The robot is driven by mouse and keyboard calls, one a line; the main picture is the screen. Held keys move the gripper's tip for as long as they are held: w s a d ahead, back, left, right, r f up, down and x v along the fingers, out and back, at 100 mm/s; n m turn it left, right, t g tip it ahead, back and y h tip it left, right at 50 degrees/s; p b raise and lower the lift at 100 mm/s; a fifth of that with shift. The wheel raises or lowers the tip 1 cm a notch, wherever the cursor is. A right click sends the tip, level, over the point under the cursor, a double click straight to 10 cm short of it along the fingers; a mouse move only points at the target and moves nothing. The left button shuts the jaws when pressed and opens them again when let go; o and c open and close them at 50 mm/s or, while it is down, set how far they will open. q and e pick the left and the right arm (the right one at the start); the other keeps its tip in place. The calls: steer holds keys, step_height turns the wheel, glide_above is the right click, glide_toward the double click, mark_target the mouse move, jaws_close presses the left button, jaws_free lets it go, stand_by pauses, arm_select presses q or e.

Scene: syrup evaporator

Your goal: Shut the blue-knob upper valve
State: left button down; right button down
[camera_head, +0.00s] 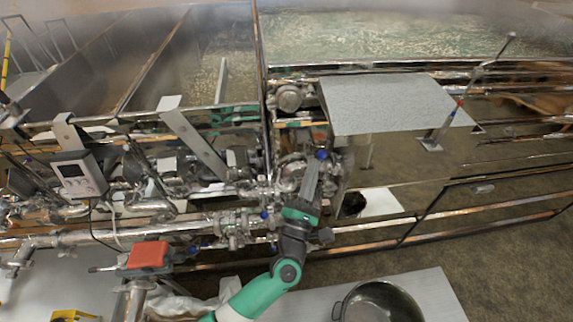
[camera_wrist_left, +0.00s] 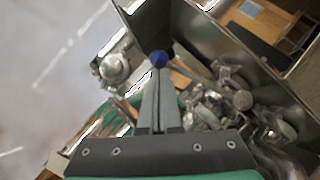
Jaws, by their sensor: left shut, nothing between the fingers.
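The blue knob (camera_head: 321,154) of the upper valve shows at the tip of my left gripper (camera_head: 314,165) in the head view. In the left wrist view the blue knob (camera_wrist_left: 159,58) sits right at the ends of the closed fingers of my left gripper (camera_wrist_left: 158,75). The fingers are together with nothing between them. I cannot tell whether the tips touch the knob. The valve's body and lever are mostly hidden behind the fingers. A lower blue knob (camera_head: 264,215) shows on the piping to the left. My right gripper is not in view.
Metal pipes and fittings (camera_head: 230,225) crowd the space left of my gripper. A red box (camera_head: 149,255) and a white display unit (camera_head: 78,175) are farther left. A dark pot (camera_head: 378,302) stands below right. A metal panel (camera_head: 390,103) juts out above right.

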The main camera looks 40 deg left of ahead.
arm_select(q)
steer(key=shift+w+d+r, duration=0.3)
steer(key=shift+w+d, duration=0.1)
steer(key=shift+w, duration=0.1)
steer(key=shift+w+d+r, duration=0.25)
steer(key=shift+w+d, duration=0.15)
steer(key=shift+w, duration=0.05)
